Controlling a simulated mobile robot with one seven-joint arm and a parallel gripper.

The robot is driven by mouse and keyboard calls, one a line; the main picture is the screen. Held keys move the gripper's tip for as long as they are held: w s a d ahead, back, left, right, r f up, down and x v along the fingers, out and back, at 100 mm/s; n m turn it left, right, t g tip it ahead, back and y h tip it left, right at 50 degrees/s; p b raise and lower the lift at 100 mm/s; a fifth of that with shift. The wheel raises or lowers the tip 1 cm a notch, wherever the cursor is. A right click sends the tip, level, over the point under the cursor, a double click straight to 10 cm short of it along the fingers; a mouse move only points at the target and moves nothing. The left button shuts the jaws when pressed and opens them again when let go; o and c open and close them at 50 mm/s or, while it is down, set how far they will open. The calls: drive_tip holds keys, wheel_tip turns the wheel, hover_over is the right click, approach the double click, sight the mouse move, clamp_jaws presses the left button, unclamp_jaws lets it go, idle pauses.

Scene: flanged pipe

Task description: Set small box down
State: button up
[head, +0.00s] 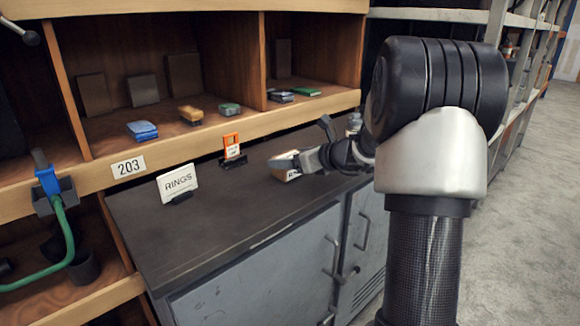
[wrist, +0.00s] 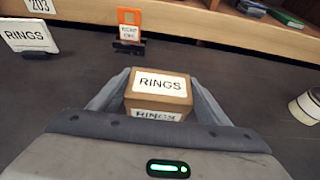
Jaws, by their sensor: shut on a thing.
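The small box (wrist: 160,88) is brown cardboard with white "RINGS" labels on its top and near side. My gripper (wrist: 157,98) is shut on it, one finger on each side. In the head view my gripper (head: 298,162) is over the dark cabinet top (head: 215,232), and the box (head: 286,173) is partly hidden by the fingers. I cannot tell whether the box touches the cabinet top. A white "RINGS" sign (head: 178,183) stands in a black holder to the left, and it also shows in the wrist view (wrist: 28,36).
An orange-and-white tag (head: 232,146) stands in a holder at the back of the cabinet top. A pale labelled cylinder (wrist: 308,105) is to the right of the box. Wooden shelves (head: 250,125) rise behind. The cabinet top's front left part is clear.

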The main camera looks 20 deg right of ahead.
drive_tip(key=shift+f, duration=0.35)
drive_tip(key=shift+f, duration=0.1)
drive_tip(key=o, duration=1.3)
drive_tip(key=shift+r, duration=0.2)
drive_tip(key=p+v, duration=0.2)
drive_tip(key=v, duration=0.8)
drive_tip(key=shift+s+d, duration=0.2)
drive_tip(key=shift+s, duration=0.1)
drive_tip(key=shift+s+d+r, duration=0.2)
drive_tip(key=shift+s, duration=0.4)
